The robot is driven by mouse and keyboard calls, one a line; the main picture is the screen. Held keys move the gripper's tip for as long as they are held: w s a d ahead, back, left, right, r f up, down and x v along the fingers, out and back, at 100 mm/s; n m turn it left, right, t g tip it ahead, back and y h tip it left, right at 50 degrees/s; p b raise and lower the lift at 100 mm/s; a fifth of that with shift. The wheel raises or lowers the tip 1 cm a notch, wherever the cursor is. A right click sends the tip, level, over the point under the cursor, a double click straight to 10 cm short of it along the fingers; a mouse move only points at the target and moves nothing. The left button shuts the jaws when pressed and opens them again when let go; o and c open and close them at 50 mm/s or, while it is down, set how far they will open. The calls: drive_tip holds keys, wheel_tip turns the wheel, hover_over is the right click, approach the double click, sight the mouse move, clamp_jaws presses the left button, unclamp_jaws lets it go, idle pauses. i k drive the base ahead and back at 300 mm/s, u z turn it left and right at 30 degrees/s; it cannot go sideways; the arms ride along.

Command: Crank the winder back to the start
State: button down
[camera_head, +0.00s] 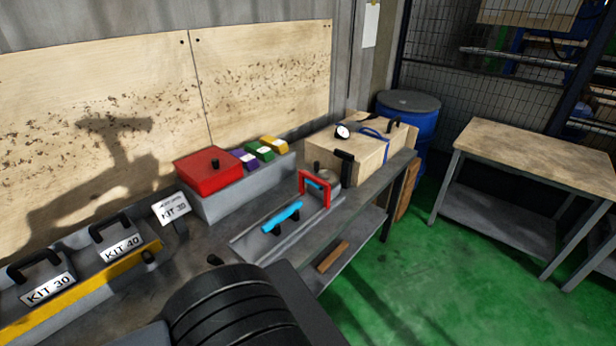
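A small bench fixture has a grey base plate (258,246), a bright blue bar handle (282,218), a red frame (314,187) and a round grey part (329,177) with a small dark knob (317,168). This round part may be the winder, but I cannot tell for sure; the red frame partly hides it. A black upright block (345,167) stands just right of it. My gripper is not in view. A dark ridged part, apparently my arm, fills the bottom centre and covers the bench front there.
A red box (209,166) and coloured blocks sit on a grey tray behind the fixture. Labelled kit cases (122,245) are at left. A wooden case (358,150) with a dial is at right. Beyond are a blue drum (408,125), a second table (535,155) and open green floor.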

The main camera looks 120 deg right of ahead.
sight(330, 176)
drive_tip(key=z, duration=4.4)
drive_tip(key=i, duration=0.5)
drive_tip(key=u, duration=0.05)
drive_tip(key=k, duration=0.45)
drive_tip(key=z, duration=1.25)
drive_tip(key=i, duration=2.1)
drive_tip(key=u, duration=2.9)
